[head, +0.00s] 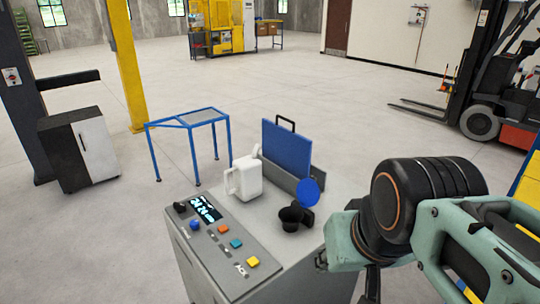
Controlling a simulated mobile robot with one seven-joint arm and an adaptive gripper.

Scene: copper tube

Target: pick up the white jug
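The white jug (246,178) stands upright on the grey machine's top, behind the control panel. Its handle is on the left and its spout rises at the upper right. My arm comes in from the right edge. A dark part at its end, seemingly my gripper (372,284), is at the bottom edge, right of the machine. It is well to the right of the jug and apart from it. The arm and the picture edge hide most of it, so its opening does not show.
The grey machine (226,268) has a panel with coloured buttons. A black cup-like fitting (291,217), a blue disc (308,192) and a blue upright panel (286,148) stand right of the jug. A blue-framed stand (203,116) is behind left. Open floor lies beyond.

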